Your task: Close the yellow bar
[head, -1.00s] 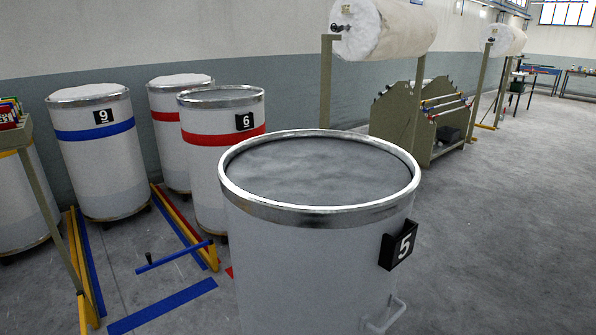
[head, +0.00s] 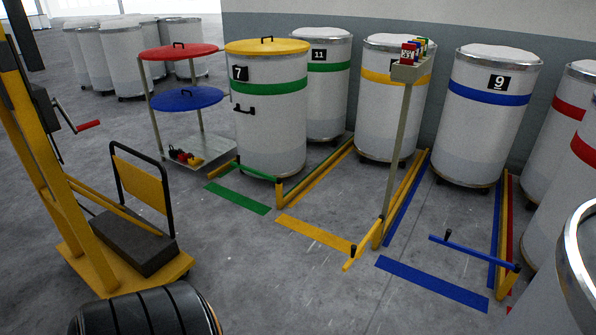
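The yellow bar (head: 362,252) is low, near the floor, at the front of the lane with the yellow-striped can (head: 378,75). It meets the foot of the lane's right rail by the sign post and points out towards me, not across the lane mouth. A small black upright handle shows beside it. A yellow floor stripe (head: 312,234) lies to its left. Neither of my grippers is in view.
The blue bar (head: 475,250) and green bar (head: 258,171) span neighbouring lanes. A yellow lift with a cart (head: 145,185) stands at the left, can 5 (head: 545,310) at the right edge. A lid rack (head: 215,150) stands behind. Open floor lies before the lanes.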

